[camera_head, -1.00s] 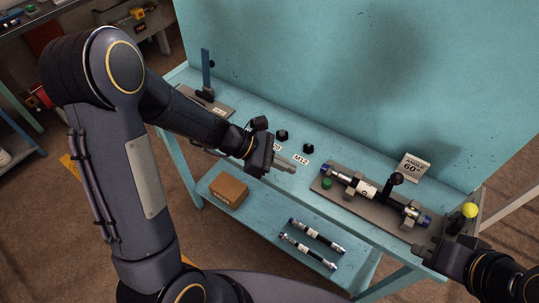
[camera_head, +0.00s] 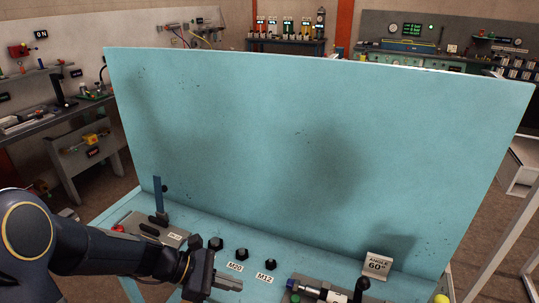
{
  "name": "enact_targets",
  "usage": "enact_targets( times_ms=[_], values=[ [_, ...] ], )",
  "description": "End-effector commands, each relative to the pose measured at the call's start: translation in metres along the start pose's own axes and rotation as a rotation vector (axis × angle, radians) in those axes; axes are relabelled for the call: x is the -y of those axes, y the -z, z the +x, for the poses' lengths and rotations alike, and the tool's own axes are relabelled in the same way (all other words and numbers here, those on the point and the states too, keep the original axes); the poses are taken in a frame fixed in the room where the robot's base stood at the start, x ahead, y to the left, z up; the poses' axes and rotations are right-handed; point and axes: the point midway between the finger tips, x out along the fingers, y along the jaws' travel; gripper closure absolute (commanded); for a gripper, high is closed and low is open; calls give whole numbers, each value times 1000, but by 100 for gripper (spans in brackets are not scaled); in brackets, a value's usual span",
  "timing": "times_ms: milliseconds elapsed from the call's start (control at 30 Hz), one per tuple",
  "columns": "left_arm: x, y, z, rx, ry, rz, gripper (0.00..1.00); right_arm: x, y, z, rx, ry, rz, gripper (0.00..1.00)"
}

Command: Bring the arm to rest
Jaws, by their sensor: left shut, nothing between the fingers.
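My left arm comes in from the lower left of the head view. Its gripper (camera_head: 228,285) is shut and empty, low over the front of the teal bench (camera_head: 118,212), left of the hose fixture. The fixture (camera_head: 325,292), with a hose assembly in it, is cut off by the bottom edge. My right gripper is out of the picture.
A tall teal back panel (camera_head: 310,150) rises behind the bench. Several black nuts (camera_head: 241,254) stand near the M20 and M12 labels. An "ANGLE 60°" sign (camera_head: 377,265) and a blue upright post (camera_head: 158,195) also stand on the bench. Other workbenches line the room behind.

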Motion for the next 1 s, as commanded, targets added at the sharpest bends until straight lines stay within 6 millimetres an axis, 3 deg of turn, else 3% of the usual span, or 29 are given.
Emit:
enact_targets(
  times_ms=[167, 300, 500, 600, 800, 1000],
  values=[
    [28, -24, -31, -41, -3, 269, 100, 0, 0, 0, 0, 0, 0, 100],
    [71, -39, -66, -150, 4, 660, 100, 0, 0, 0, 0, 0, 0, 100],
    [127, -35, -103, -403, 44, 1211, 100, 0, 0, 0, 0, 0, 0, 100],
    [145, -26, -116, -544, 83, 1426, 100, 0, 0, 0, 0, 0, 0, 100],
    [161, -13, -132, -737, 153, 1657, 100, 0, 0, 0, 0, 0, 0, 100],
    [163, -10, -134, -772, 173, 1695, 100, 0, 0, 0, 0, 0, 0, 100]
  ],
)
